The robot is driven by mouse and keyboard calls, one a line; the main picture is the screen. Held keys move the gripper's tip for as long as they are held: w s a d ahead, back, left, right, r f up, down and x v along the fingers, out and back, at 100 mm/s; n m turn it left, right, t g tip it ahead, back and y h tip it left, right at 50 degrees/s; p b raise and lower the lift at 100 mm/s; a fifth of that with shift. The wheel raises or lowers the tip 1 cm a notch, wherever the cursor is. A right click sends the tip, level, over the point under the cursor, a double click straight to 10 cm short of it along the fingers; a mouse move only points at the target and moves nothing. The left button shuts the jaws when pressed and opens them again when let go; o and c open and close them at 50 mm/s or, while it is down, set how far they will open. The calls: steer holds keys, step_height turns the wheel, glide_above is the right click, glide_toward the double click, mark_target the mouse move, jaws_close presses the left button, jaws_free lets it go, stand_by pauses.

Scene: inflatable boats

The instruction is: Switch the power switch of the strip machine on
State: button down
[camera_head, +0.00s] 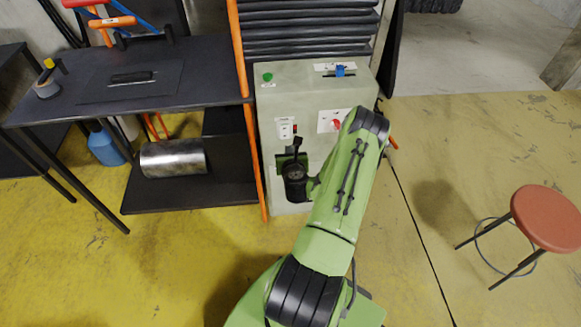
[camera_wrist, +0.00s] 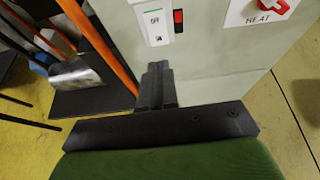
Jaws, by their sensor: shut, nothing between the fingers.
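The strip machine (camera_head: 310,85) is a pale grey-green box standing at the centre of the head view. On its front is a white labelled plate (camera_head: 285,128) with a small red and black rocker switch (camera_head: 295,128) at its right. In the wrist view the rocker (camera_wrist: 178,20) shows at the top, beside the white plate (camera_wrist: 153,22). My gripper (camera_head: 297,142) is shut and empty, just below the plate and rocker. In the wrist view its fingertips (camera_wrist: 157,68) point toward the plate's lower end. I cannot tell whether they touch the machine front.
A red HEAT knob (camera_wrist: 266,6) sits right of the rocker. A green button (camera_head: 267,77) and a blue part (camera_head: 341,71) are on top. An orange post (camera_head: 240,75) and dark table (camera_head: 205,70) stand left. A red stool (camera_head: 545,217) stands right on open floor.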

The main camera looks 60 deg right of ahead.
steer(key=shift+b+v, duration=2.4)
steer(key=shift+b, duration=0.25)
